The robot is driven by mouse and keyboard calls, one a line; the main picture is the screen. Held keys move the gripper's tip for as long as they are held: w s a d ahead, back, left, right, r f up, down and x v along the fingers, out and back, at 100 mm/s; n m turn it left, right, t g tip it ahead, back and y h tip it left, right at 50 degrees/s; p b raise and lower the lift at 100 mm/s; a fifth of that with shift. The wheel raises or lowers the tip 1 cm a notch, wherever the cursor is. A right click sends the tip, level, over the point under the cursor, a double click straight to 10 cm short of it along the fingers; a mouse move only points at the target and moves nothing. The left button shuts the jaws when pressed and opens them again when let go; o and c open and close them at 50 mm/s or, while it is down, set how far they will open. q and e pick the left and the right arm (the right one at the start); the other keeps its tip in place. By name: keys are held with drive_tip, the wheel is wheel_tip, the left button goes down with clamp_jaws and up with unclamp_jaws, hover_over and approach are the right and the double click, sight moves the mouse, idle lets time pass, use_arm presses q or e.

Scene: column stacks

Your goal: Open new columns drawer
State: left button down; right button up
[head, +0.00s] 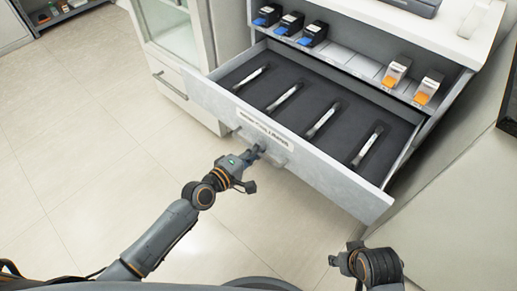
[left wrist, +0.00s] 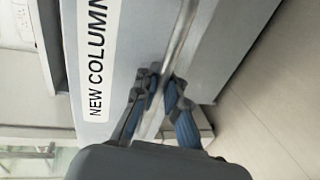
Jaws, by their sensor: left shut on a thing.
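The new columns drawer (head: 205,92) is pulled out from the cabinet, with several slim white columns lying in slots on its dark insert. Its front carries a label, which reads "NEW COLUMN" in the left wrist view (left wrist: 97,60). A handle (head: 275,152) runs along the front below the label. My left gripper (head: 257,153) is shut on this handle; its fingers also show around the bar in the left wrist view (left wrist: 162,95). My right gripper (head: 347,258) is at the lower right, apart from the drawer; its finger opening is not clear.
A shelf above the drawer holds blue-and-black boxes (head: 290,23) and orange-and-white boxes (head: 427,87). A glass-fronted cabinet (head: 165,25) stands to the left. The tiled floor (head: 80,150) at left is clear.

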use_arm(q)
drive_tip(key=shift+r, duration=0.1)
drive_tip(key=c, duration=1.7)
unclamp_jaws()
drive_tip(key=v, duration=1.2)
